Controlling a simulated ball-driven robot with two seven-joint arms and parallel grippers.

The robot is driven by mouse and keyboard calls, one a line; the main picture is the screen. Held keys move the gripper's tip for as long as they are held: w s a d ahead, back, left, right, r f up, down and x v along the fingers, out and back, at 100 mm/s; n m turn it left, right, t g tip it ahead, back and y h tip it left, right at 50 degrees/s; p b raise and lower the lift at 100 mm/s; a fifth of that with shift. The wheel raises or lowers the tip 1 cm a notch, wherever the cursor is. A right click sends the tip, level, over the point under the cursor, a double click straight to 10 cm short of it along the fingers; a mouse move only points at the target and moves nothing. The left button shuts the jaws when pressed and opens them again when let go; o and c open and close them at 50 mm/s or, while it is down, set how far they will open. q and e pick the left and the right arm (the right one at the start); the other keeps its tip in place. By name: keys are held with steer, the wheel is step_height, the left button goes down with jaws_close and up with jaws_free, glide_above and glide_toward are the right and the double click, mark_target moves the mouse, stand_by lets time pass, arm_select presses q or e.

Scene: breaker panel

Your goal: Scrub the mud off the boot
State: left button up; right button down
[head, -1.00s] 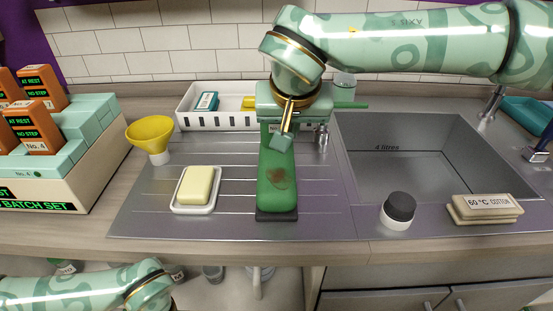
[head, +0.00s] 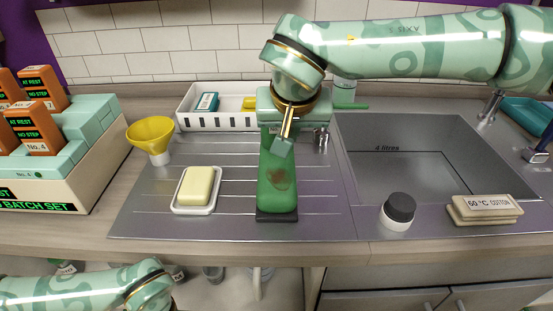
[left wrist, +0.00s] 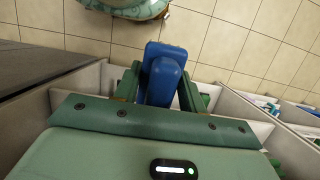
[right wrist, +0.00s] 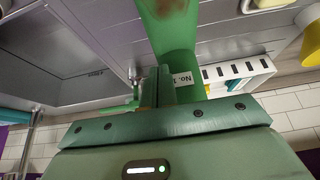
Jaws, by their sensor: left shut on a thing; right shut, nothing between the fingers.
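The green boot (head: 277,195) stands on the metal drainer in the head view, toe towards me, with a brown mud patch (head: 279,179) on its upper front. In the right wrist view the boot (right wrist: 178,45) rises close by the fingers and bears a white label. My right gripper (head: 283,146) is shut and empty, pointing down just above and behind the mud patch; I cannot tell whether it touches the boot. My left gripper (left wrist: 160,88) is shut on a blue object (left wrist: 163,75) in the left wrist view. The head view shows only its arm, low at the left.
A yellow soap block (head: 199,184) in a white dish and a yellow funnel (head: 150,136) stand left of the boot. The sink (head: 425,160) opens at the right, with a dark-capped jar (head: 398,211) and a labelled block (head: 486,208) in front. A white basket (head: 195,122) stands behind.

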arm_select(q)
steer(key=shift+t, duration=0.4)
steer(key=shift+s+p+v, duration=0.2)
steer(key=shift+p+v, duration=0.65)
steer(key=shift+v, duration=0.3)
steer(key=shift+s+p+v, duration=0.2)
steer(key=shift+p+v, duration=0.7)
steer(key=shift+v, duration=0.25)
steer(key=shift+s+p+v, duration=0.15)
steer(key=shift+p+v, duration=0.7)
steer(key=shift+v, duration=0.3)
